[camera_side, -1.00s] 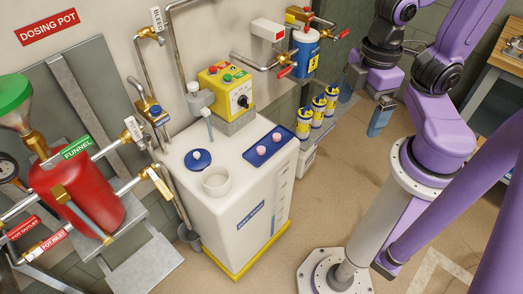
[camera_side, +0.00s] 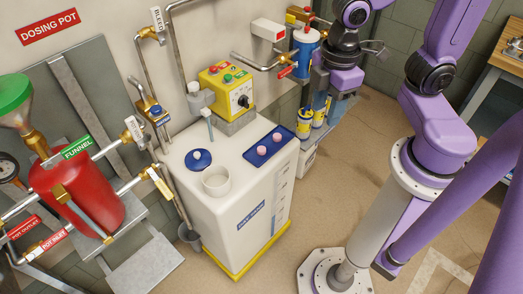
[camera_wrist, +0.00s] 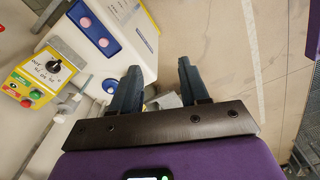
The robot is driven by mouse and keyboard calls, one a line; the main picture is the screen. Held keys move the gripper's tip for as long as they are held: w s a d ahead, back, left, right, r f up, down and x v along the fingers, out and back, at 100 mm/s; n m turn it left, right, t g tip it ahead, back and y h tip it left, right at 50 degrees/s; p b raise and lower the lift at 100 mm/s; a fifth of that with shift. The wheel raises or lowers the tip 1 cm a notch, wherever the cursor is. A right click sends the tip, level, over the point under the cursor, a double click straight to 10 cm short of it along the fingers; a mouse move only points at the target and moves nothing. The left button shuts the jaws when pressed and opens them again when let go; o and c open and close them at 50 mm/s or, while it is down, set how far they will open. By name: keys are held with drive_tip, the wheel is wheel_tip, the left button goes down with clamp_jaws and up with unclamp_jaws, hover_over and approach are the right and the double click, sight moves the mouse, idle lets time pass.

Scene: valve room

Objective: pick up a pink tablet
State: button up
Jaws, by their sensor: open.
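Two pink tablets (camera_side: 276,136) (camera_side: 262,150) lie in a blue tray (camera_side: 252,156) on the right part of the white tank's top. In the wrist view both tablets (camera_wrist: 86,22) (camera_wrist: 103,42) show in the blue tray (camera_wrist: 78,9) at upper left. My gripper (camera_wrist: 158,85) is open and nothing shows held between its fingers. In the side view my gripper (camera_side: 330,97) is behind and to the right of the tank, over the yellow-labelled bottles, well apart from the tablets. The bottles partly hide behind it.
The white tank (camera_side: 225,212) also bears a white cup (camera_side: 216,181) and a round blue disc (camera_side: 190,162) with a pale knob. A yellow control box (camera_side: 226,88) stands behind. Pipes with red-handled valves and a blue canister (camera_side: 305,50) are close to my gripper.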

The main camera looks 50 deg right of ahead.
drive_tip(key=w+f+n, duration=0.2)
drive_tip(key=w+f, duration=0.4)
drive_tip(key=w, duration=0.6)
drive_tip(key=n, duration=0.2)
approach(261, 149)
wheel_tip(261, 149, down, 9)
drive_tip(key=shift+r, duration=0.2)
drive_tip(key=c, duration=0.8)
